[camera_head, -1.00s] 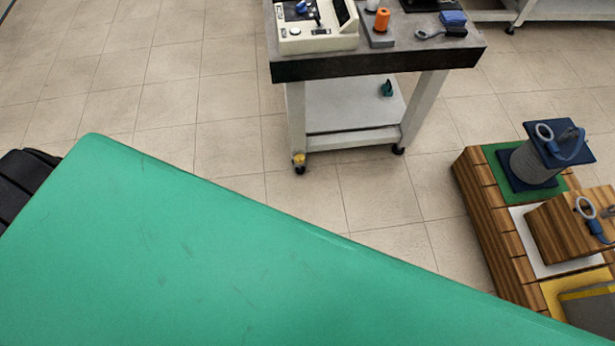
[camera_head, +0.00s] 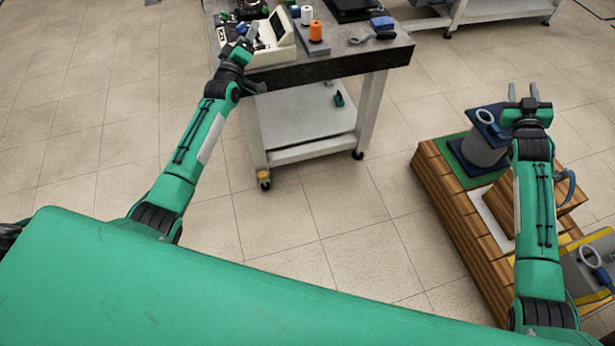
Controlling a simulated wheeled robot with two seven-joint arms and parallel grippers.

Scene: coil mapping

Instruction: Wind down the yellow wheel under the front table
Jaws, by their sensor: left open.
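The yellow wheel (camera_head: 263,175) is a small caster part at the foot of the front-left leg of the front table (camera_head: 330,66). My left gripper (camera_head: 247,31) is open and empty, up by the table's left edge and the cream machine, well above the wheel. My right gripper (camera_head: 523,93) is open and empty, above the wooden platform at right, beside the dark blue block. The way the wheel winds is too small to make out.
The table has a lower white shelf (camera_head: 300,125) with a small green item (camera_head: 338,98). Its top holds a cream machine (camera_head: 272,40) and an orange spool (camera_head: 315,31). A wooden platform (camera_head: 445,205) with blocks stands at right. The tiled floor between is clear.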

